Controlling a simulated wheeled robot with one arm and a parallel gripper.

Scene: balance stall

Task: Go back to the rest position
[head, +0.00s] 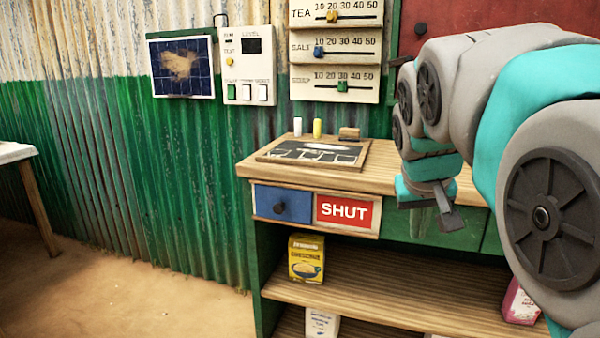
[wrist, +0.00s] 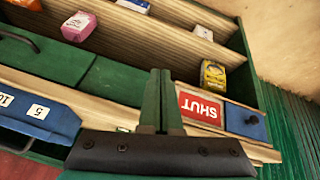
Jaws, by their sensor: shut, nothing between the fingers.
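My gripper (head: 447,218) hangs from my arm at the right of the head view, in front of the counter's green drawer fronts. Its fingers (wrist: 160,100) are together and empty in the wrist view. The sign and blue drawer also show in the wrist view, right of the fingers. My arm hides part of the counter's right side.
A slate board (head: 300,158) lies on the counter near chalk sticks (head: 317,127). A yellow box (head: 306,258) stands on the shelf below, and a pink packet (head: 521,303) is at lower right. A panel with sliders (head: 335,50) hangs on the wall.

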